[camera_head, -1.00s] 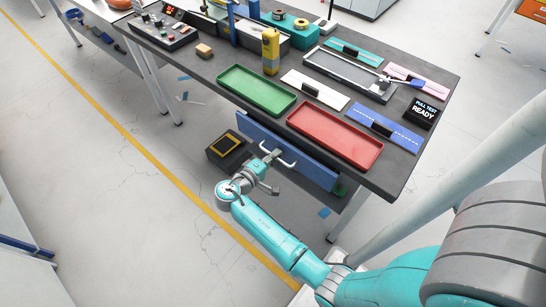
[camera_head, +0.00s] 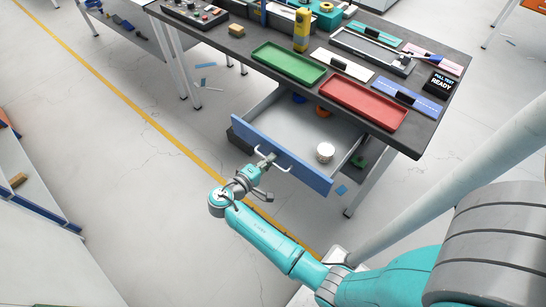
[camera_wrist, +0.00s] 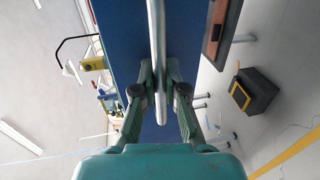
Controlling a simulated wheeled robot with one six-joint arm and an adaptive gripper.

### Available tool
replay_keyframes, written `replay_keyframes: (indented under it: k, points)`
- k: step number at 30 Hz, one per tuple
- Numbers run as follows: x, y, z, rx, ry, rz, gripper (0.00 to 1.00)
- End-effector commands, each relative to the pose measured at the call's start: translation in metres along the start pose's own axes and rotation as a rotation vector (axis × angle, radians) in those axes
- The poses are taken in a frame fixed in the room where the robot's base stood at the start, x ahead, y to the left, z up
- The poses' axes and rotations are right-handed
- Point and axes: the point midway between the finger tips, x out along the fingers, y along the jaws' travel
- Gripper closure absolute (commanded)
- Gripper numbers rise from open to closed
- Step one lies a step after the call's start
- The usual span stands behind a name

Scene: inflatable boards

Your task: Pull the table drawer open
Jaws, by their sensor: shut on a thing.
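The table drawer has a blue front (camera_head: 250,140) and a grey inside (camera_head: 292,122), and it stands pulled out from under the dark tabletop (camera_head: 270,35). A white roll or cup (camera_head: 325,151) and orange and blue items lie in the drawer. A light bar handle (camera_head: 284,164) is fixed to the drawer front. My gripper (camera_head: 266,162) is shut on this handle; the handle bar (camera_wrist: 155,45) runs between its fingers in the wrist view. The blue drawer front (camera_wrist: 125,25) fills the middle of that view.
A green tray (camera_head: 289,63) and a red tray (camera_head: 363,103) sit on the table near its front edge. A black and yellow box (camera_wrist: 254,91) stands on the floor beside the drawer. The floor in front of the drawer is mostly clear.

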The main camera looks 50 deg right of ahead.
Motion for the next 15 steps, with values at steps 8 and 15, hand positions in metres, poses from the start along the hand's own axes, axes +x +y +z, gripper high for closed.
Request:
replay_keyframes:
  k: [8, 15]
  points:
    - [-0.0023, -0.0012, 0.0003, -0.001, 0.000, -0.001, 1.00]
    - [-0.0022, -0.0011, 0.0002, -0.001, 0.000, -0.001, 0.63]
